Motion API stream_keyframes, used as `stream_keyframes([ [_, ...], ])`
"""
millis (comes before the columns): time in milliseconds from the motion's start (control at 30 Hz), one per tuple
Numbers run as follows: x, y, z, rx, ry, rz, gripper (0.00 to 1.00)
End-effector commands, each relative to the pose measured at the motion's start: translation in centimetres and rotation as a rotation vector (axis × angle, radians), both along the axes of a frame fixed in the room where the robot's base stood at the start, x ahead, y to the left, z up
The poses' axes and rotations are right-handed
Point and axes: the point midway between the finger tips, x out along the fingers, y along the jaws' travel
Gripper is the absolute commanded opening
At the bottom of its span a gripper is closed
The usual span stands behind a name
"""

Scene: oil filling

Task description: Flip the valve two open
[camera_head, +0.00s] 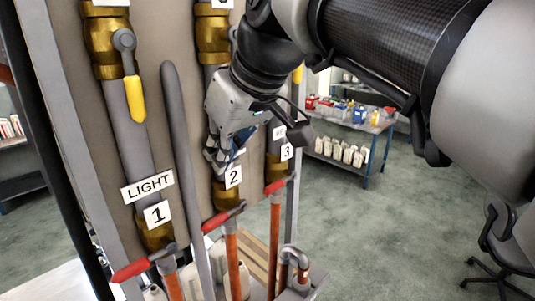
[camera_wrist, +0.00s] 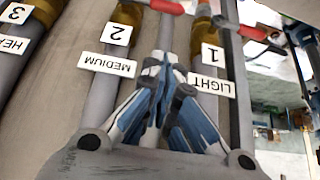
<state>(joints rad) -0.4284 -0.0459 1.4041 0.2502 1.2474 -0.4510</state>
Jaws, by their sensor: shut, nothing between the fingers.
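Pipe two carries a white "2" label (camera_head: 233,176), and below it a brass valve with a red-gripped lever (camera_head: 222,217). The lever lies crosswise to the pipe, its grip pointing left. In the wrist view, which is upside down, the "2" label (camera_wrist: 118,35) and "MEDIUM" label (camera_wrist: 106,64) show, with the red grip (camera_wrist: 166,6) cut by the top edge. My gripper (camera_head: 216,158) is shut and empty in front of pipe two, just above the "2" label and apart from the lever. Its closed fingers (camera_wrist: 162,65) show in the wrist view. My arm partly hides pipe two's upper brass valve (camera_head: 212,38).
Pipe one's red lever (camera_head: 133,270) is at lower left, its yellow upper handle (camera_head: 136,98) above. Pipe three's red lever (camera_head: 275,188) is close on the right. A grey upright bar (camera_head: 185,150) stands between pipes one and two. Shelves (camera_head: 350,122) stand behind; open floor lies right.

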Motion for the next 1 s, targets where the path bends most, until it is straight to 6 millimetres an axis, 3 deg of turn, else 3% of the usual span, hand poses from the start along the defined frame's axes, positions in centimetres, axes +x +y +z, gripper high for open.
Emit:
stream_keyframes([
  [500, 3.4, 4.1, -8.3, -0.003, 0.005, 0.001, 0.0],
  [600, 3.2, 3.7, -9.8, -0.002, 0.004, -0.001, 0.0],
  [800, 3.0, 3.4, -11.6, 0.001, 0.004, 0.0, 0.0],
  [1000, 2.9, 3.4, -11.9, 0.002, 0.002, -0.001, 0.0],
])
